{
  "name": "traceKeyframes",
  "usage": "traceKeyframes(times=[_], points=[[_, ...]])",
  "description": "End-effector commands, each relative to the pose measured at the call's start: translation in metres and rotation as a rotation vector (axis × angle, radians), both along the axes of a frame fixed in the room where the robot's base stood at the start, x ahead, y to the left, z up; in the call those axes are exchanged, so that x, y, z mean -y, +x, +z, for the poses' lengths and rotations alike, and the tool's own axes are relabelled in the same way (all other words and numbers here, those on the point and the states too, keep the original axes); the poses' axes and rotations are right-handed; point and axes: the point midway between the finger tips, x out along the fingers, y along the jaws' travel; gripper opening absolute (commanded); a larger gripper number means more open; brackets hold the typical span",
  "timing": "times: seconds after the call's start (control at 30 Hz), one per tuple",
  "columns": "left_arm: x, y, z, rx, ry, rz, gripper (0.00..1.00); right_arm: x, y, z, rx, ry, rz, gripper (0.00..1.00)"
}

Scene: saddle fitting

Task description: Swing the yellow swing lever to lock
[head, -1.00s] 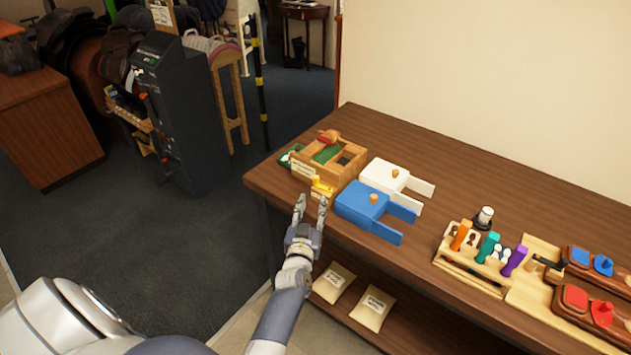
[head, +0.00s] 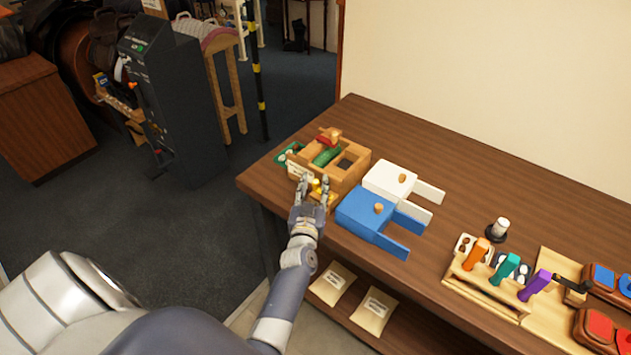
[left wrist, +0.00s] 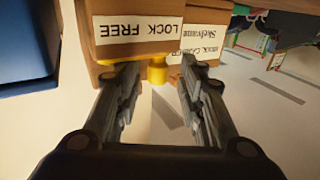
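The yellow swing lever (head: 316,186) is on the front of the wooden box (head: 345,175) at the table's front edge. In the left wrist view its yellow peg (left wrist: 157,73) shows between and just beyond my fingertips, beneath a label reading LOCK FREE (left wrist: 138,29), seen upside down. My left gripper (head: 315,188) is at the lever with its fingers apart, one on each side of the peg. I cannot tell whether a finger touches it. In the left wrist view the gripper (left wrist: 157,85) looks open. Fingers partly hide the lever in the head view. My right gripper is not in view.
A blue box (head: 365,213) with two prongs stands close right of the gripper, with a white one (head: 388,180) behind it. A rack of coloured-handled tools (head: 490,285) is farther right. Two packets (head: 373,312) lie on the lower shelf.

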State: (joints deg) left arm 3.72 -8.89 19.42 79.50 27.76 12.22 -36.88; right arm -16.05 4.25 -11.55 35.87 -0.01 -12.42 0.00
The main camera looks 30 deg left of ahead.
Motion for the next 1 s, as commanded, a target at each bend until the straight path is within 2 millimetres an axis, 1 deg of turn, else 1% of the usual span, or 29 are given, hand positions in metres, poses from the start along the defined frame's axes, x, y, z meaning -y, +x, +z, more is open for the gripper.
traceKeyframes(times=[0.13, 0.17, 0.2, 0.27, 0.3, 0.37, 0.47, 0.57, 0.7, 0.8, 1.0], points=[[0.0, 0.0, 0.0, -0.001, 0.0, 0.0, 0.36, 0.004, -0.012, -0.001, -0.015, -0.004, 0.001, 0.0], [0.0, 0.0, 0.0, -0.001, 0.0, 0.0, 0.31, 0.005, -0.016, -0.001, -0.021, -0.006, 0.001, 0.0], [0.0, 0.0, 0.0, -0.001, 0.0, 0.0, 0.22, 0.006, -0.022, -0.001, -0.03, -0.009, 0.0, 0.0], [0.0, 0.0, 0.0, 0.0, 0.0, 0.0, 0.09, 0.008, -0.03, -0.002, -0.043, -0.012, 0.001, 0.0], [0.0, 0.0, 0.0, 0.0, 0.0, 0.0, 0.0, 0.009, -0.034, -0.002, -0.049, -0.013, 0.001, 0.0], [0.0, 0.0, 0.0, 0.0, 0.0, 0.0, 0.0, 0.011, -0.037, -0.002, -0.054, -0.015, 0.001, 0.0], [0.0, 0.0, 0.0, 0.0, 0.001, 0.0, 0.0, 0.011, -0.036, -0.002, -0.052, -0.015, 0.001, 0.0], [-0.002, 0.001, 0.0, 0.002, 0.005, -0.016, 0.0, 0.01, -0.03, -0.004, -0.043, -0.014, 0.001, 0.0], [-0.005, 0.004, 0.001, 0.007, 0.011, -0.074, 0.0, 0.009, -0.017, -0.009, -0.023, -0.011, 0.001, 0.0], [-0.004, 0.005, 0.001, 0.005, 0.008, -0.111, 0.0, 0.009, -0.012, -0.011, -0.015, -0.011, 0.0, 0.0], [-0.003, 0.007, 0.003, 0.006, 0.003, -0.134, 0.0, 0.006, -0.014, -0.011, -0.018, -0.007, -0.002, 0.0]])
